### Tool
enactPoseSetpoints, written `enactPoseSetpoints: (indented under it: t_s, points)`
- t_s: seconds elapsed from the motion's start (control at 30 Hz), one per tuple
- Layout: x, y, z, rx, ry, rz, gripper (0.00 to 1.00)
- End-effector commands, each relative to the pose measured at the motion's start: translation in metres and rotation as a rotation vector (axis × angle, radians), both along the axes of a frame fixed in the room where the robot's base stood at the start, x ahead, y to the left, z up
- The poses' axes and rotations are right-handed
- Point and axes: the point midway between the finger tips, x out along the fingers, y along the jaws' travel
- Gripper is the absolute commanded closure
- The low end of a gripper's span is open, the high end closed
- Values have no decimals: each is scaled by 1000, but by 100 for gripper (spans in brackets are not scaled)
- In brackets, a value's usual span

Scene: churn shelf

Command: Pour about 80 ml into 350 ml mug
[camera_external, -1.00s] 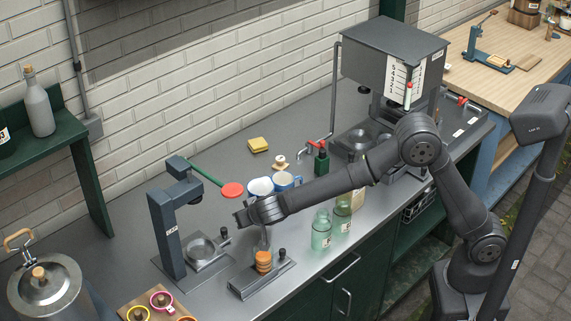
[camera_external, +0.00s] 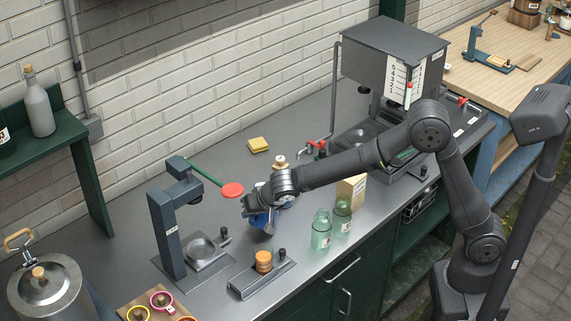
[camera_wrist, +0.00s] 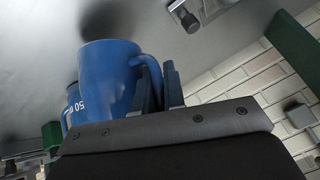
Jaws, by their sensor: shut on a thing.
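A blue mug (camera_external: 259,221) is at my gripper (camera_external: 254,207), left of centre in the external view. In the wrist view my gripper (camera_wrist: 161,86) is shut on the blue mug's handle, and the mug (camera_wrist: 108,72) shows large beside the fingers. A second blue mug (camera_wrist: 72,95) shows partly behind it, with white lettering ending in "50" visible near it; the full number is hidden. In the external view my wrist covers most of the mug area. I cannot see inside the mug, nor tell whether it touches the counter.
Two green glass jars (camera_external: 321,230) stand right of the mug. A dispenser (camera_external: 392,60) with a level scale stands at the back right. A press stand (camera_external: 168,230) and a tamping block with an orange-brown piece (camera_external: 263,262) are at left front. A yellow sponge (camera_external: 258,145) lies behind.

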Motion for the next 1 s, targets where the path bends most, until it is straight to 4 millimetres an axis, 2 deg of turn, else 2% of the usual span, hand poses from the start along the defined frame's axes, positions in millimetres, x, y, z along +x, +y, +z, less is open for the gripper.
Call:
enactPoseSetpoints:
  t_s: [0.1,0.5,1.0]
  points:
    - [9,-3,13,35,67,-4,100]
    - [30,-13,42,127,270,-5,100]
    - [44,-19,76,241,529,-4,100]
